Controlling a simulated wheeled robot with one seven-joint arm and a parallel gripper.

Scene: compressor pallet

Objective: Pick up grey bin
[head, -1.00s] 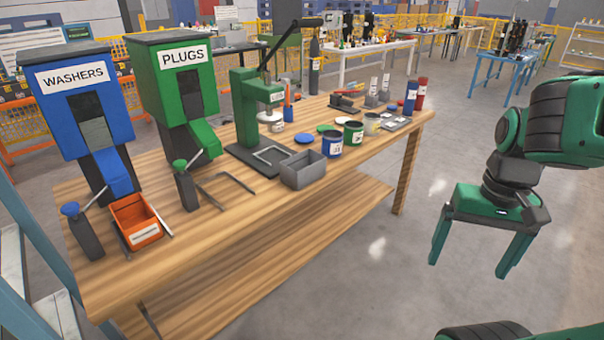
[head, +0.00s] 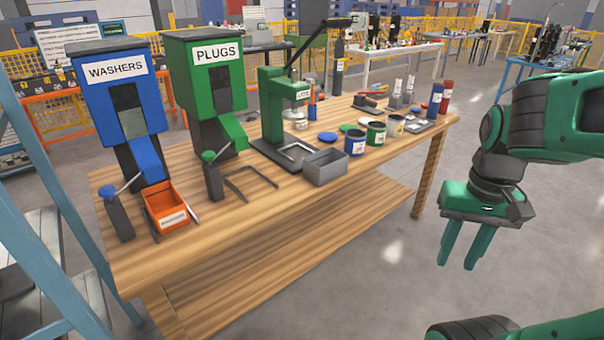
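The grey bin (head: 325,170) is a small open-topped box. It stands upright on the wooden workbench (head: 290,215), near its front edge, just right of the green press (head: 275,120). It looks empty, though its floor is only partly visible. My gripper (head: 456,265) hangs in the air to the right of the bench, well apart from the bin. Its two green fingers point down with a gap between them and nothing in it.
Blue (head: 355,145) and green (head: 376,133) tins stand close to the bin's right. An orange bin (head: 167,207) sits under the blue washers dispenser (head: 118,95). The green plugs dispenser (head: 212,80) stands behind. Open floor lies right of the bench.

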